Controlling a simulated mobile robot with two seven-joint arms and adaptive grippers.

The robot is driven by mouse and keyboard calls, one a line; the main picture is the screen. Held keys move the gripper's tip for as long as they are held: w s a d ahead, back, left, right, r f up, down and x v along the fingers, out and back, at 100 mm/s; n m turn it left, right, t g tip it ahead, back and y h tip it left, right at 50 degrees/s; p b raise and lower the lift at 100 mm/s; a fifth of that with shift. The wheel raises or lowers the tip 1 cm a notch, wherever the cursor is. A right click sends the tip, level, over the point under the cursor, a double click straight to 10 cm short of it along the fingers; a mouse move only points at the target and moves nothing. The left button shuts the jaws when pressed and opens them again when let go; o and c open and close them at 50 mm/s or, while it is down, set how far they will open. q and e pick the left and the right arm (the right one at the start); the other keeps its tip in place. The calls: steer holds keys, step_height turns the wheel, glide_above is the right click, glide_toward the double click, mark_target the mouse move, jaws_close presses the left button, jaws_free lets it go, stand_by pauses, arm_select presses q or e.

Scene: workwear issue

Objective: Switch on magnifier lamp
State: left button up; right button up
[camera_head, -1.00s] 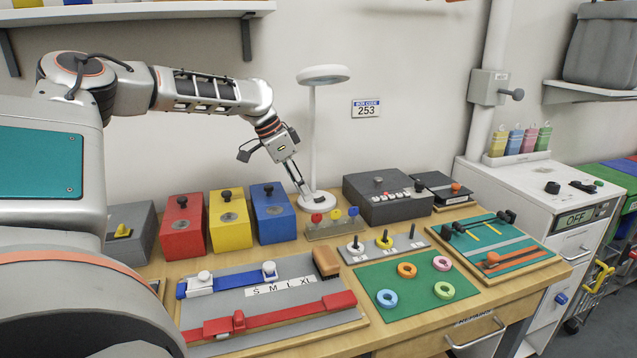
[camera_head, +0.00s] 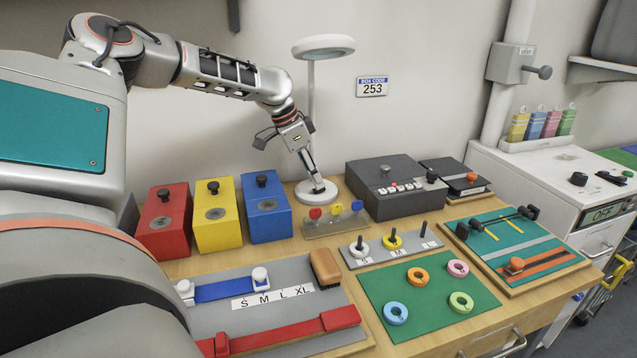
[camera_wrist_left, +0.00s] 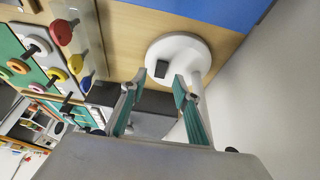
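The white magnifier lamp (camera_head: 323,46) has a ring head on a thin upright post, standing on a round base (camera_head: 328,193) at the back of the workbench. No glow shows on its head. My left gripper (camera_head: 314,178) points down just above the base, close beside the post. In the left wrist view, the lamp base (camera_wrist_left: 192,46) carries a small dark switch (camera_wrist_left: 162,69). My left gripper (camera_wrist_left: 158,78) has its fingertips apart there, with the switch just beyond the gap between them; contact cannot be told. My right gripper is not in view.
Red (camera_head: 163,222), yellow (camera_head: 217,218) and blue (camera_head: 268,210) boxes stand left of the lamp. A rack with coloured tags (camera_head: 337,224) is in front of it. A dark grey box with buttons (camera_head: 398,205) is close on its right. The wall is behind.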

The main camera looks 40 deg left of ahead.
arm_select(q)
steer(key=shift+x, duration=1.25)
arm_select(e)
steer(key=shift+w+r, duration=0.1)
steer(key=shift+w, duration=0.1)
